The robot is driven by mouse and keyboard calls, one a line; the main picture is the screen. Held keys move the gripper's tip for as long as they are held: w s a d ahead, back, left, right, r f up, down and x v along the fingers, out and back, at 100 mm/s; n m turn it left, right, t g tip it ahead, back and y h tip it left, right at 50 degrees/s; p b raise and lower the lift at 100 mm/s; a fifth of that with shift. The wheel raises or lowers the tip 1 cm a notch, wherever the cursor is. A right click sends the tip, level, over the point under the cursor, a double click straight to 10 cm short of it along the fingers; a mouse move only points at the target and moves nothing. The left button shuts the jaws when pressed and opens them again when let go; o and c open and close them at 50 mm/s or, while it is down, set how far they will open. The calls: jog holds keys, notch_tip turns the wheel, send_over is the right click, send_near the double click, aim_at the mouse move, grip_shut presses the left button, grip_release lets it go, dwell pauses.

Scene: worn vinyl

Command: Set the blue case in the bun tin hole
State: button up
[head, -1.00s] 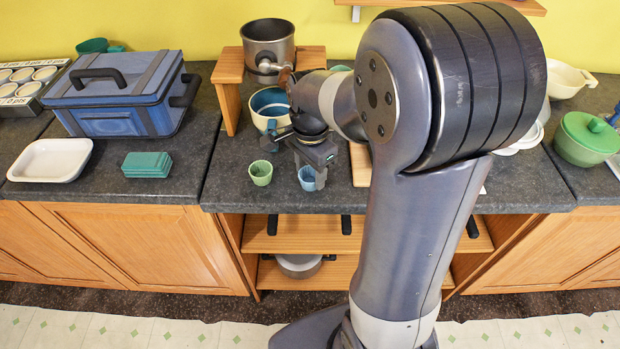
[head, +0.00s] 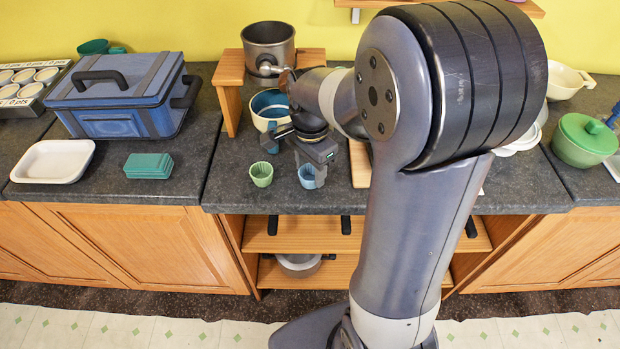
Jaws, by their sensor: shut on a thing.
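The blue case (head: 308,178) is a small fluted cup near the front edge of the worktop. My gripper (head: 316,163) is over it, pointing down, and is shut on its upper part. Whether the case touches the worktop I cannot tell. A similar green case (head: 261,173) stands upright just to its left, apart from my gripper.
A blue and white bowl (head: 270,104) stands behind my gripper. A pot (head: 268,42) sits on a wooden stand (head: 229,76). Left are a teal box (head: 148,165), a white tray (head: 54,160) and a large blue box (head: 115,98). A green lidded pot (head: 583,140) is far right.

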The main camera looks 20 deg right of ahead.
jog(key=shift+r, duration=0.1)
jog(key=shift+r+p, duration=2.15)
jog(key=shift+r, duration=0.3)
